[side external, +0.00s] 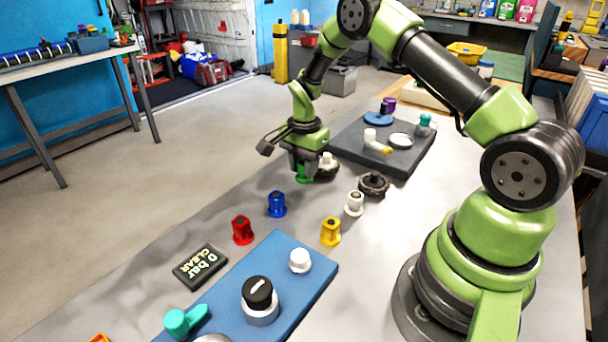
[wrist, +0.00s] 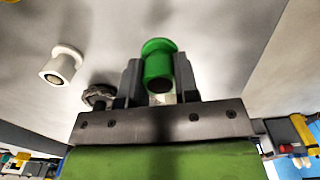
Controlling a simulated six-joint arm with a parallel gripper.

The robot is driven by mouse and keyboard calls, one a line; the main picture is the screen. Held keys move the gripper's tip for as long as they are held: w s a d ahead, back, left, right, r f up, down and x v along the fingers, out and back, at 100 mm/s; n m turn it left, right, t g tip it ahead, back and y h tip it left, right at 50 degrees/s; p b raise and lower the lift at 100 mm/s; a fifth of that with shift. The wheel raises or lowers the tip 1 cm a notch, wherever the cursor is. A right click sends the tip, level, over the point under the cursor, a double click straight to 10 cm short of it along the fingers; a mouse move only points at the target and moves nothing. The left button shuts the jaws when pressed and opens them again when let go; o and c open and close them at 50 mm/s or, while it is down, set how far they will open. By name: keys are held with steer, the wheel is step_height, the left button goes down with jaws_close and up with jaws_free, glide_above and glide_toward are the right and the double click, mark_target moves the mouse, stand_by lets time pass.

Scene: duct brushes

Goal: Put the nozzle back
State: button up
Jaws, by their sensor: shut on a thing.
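My gripper (side external: 303,166) is low over the grey table, at the far end of the loose nozzles. It is shut on a green nozzle (wrist: 158,65), whose flanged end points away from the jaws in the wrist view. Only a little of the green nozzle shows below the fingers in the side view; I cannot tell if it touches the table. A blue nozzle (side external: 277,204), a red nozzle (side external: 242,231), a yellow nozzle (side external: 330,232) and a white nozzle (side external: 354,204) stand upright nearby. The white one also shows in the wrist view (wrist: 62,65).
A dark round fitting (side external: 373,184) and a white-topped one (side external: 327,163) sit right of my gripper. A dark panel (side external: 350,142) with fittings lies behind.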

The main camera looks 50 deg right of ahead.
mark_target(300, 178)
steer(key=shift+f, duration=1.3)
steer(key=o, duration=1)
steer(key=shift+f, duration=0.15)
